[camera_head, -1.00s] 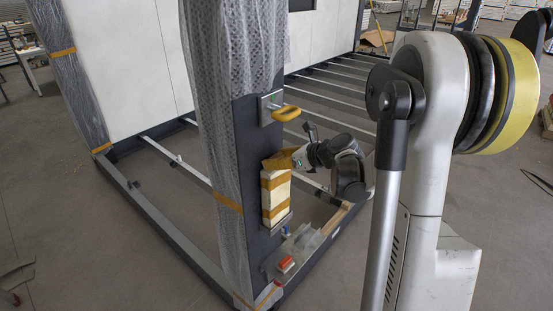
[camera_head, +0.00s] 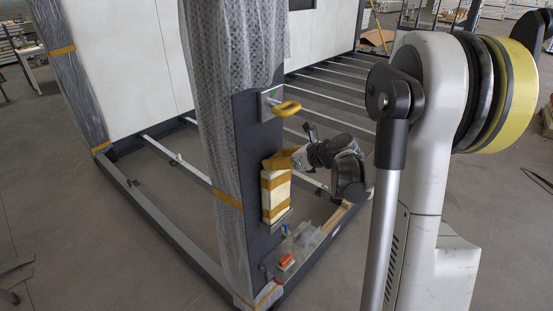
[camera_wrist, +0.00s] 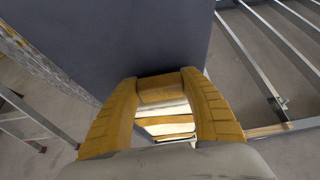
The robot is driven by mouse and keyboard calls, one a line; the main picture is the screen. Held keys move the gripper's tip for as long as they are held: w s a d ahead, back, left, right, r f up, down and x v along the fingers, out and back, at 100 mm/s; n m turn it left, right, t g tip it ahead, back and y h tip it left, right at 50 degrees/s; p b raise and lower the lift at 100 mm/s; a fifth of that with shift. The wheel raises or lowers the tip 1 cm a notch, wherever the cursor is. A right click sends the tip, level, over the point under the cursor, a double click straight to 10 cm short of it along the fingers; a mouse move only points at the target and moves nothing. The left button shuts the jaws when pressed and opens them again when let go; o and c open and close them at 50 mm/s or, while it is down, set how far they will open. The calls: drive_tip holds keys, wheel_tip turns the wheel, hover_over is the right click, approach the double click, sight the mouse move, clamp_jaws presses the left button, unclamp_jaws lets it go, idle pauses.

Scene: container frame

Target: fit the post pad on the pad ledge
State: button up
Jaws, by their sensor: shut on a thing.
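The post pad (camera_head: 274,196) is a cream upright block with ochre bands. It stands against the dark face of the wrapped corner post in the head view. My gripper (camera_head: 279,163) is shut on its top end, with the ochre fingers on either side. In the wrist view my gripper (camera_wrist: 160,88) has a finger on each side of the pad (camera_wrist: 165,112), whose banded body runs down away from me. The pad ledge (camera_head: 284,217) is a small grey plate at the pad's bottom end. I cannot tell whether the pad rests on it or hangs just above.
A yellow handle (camera_head: 286,108) on a plate sticks out of the post above my gripper. Clear wrapping, a red-and-white item (camera_head: 286,262) and small parts lie on the frame's lower corner below the pad. Steel cross bars (camera_head: 330,90) run behind. Open floor lies at the left.

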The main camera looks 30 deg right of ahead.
drive_tip(key=shift+f+b, duration=0.3)
drive_tip(key=shift+f, duration=0.15)
drive_tip(key=o, duration=1.5)
drive_tip(key=shift+r, duration=0.1)
drive_tip(key=shift+c, duration=0.2)
drive_tip(key=shift+s, duration=0.1)
drive_tip(key=v, duration=1.2)
